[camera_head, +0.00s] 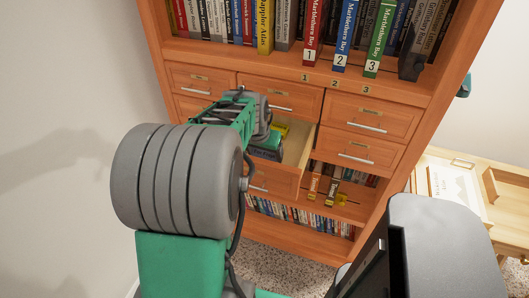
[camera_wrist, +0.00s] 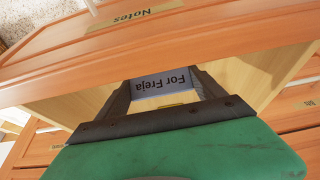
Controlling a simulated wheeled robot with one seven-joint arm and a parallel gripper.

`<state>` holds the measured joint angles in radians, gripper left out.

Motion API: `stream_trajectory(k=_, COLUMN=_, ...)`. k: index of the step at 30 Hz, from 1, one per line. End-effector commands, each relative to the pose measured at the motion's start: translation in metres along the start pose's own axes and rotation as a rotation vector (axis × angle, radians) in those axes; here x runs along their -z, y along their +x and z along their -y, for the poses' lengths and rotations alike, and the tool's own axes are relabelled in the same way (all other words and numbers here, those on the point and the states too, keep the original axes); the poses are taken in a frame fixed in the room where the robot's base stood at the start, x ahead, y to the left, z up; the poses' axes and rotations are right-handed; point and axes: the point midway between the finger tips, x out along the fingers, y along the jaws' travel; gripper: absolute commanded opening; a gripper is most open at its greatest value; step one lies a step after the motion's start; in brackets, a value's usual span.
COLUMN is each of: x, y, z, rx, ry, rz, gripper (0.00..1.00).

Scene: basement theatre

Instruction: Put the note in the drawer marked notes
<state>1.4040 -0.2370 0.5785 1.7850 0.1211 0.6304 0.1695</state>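The open drawer marked Notes (camera_wrist: 240,28) shows its front and label in the wrist view. It also shows pulled out in the head view (camera_head: 272,181). My gripper (camera_wrist: 163,78) is over and partly inside it, with its two dark fingers wide apart. A pale blue-grey note reading "For Freja" (camera_wrist: 165,82) shows between the fingers, upside down in the wrist view. Its sides come close to both fingers; I cannot tell if they touch. I see no firm grip on it. In the head view my arm hides much of the drawer's inside.
The wooden cabinet has shut drawers beside the open one (camera_head: 366,153). More books (camera_head: 300,215) stand below. A light wooden table (camera_head: 470,190) is at the right.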

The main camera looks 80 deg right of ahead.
Motion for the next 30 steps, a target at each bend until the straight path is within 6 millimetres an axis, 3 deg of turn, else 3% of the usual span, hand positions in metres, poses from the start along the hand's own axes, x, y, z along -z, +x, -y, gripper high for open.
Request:
stream_trajectory(k=6, x=0.000, y=-0.001, z=0.000, rx=0.000, ry=0.000, rz=0.000, gripper=0.97)
stream_trajectory(k=17, x=0.002, y=-0.011, z=0.000, rx=0.001, ry=0.000, rz=-0.002, gripper=0.98)
stream_trajectory(k=30, x=0.002, y=-0.111, z=0.000, rx=0.001, ry=-0.001, rz=-0.003, gripper=0.98)
